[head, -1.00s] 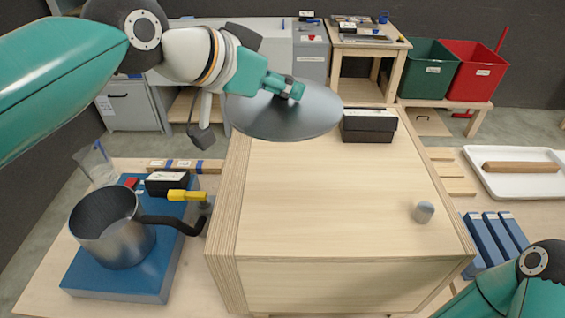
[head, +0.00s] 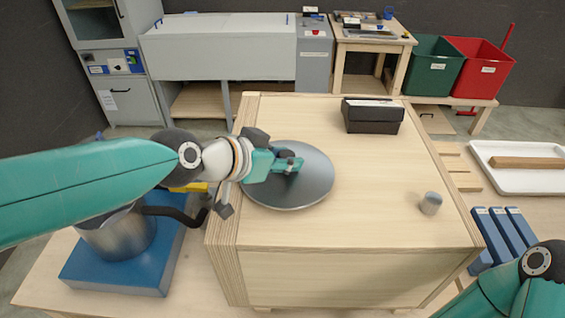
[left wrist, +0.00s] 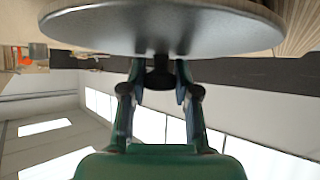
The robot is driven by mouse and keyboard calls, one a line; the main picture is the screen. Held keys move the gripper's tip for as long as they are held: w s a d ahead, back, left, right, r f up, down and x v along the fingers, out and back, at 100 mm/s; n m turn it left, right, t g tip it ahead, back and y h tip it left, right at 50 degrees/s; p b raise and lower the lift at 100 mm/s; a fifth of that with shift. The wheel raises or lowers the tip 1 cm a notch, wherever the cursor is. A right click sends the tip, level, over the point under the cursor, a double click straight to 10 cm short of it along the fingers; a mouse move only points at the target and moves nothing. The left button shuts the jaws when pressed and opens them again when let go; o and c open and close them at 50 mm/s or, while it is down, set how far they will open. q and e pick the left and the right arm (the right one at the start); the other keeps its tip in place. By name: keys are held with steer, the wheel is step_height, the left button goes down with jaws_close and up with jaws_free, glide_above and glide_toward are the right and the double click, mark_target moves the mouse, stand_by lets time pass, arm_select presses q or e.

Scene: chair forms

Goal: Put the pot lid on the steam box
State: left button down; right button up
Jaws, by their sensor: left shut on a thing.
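The pot lid (head: 308,186) is a round grey metal disc over the left part of the steam box's top. The steam box (head: 365,212) is a large pale wooden box in the middle of the head view. My left gripper (head: 290,164) is shut on the lid's knob. In the left wrist view the lid (left wrist: 165,28) fills the top, with its dark knob between the fingers (left wrist: 160,78). I cannot tell whether the lid touches the box top. My right gripper is out of view; only part of that arm shows at the lower right.
A metal pot (head: 118,236) stands on a blue block (head: 120,272) at the left, partly behind my left arm. A black box (head: 372,117) and a small grey cylinder (head: 431,203) stand on the steam box. Blue bars (head: 500,235) and a white tray (head: 505,177) lie at right.

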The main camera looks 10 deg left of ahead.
arm_select(q)
steer(key=shift+f, duration=0.25)
steer(key=c, duration=0.8)
jaws_free()
steer(key=shift+c, duration=0.2)
steer(key=shift+r, duration=0.1)
steer(key=b+v, duration=0.1)
steer(key=v, duration=1.1)
steer(key=shift+b, duration=0.4)
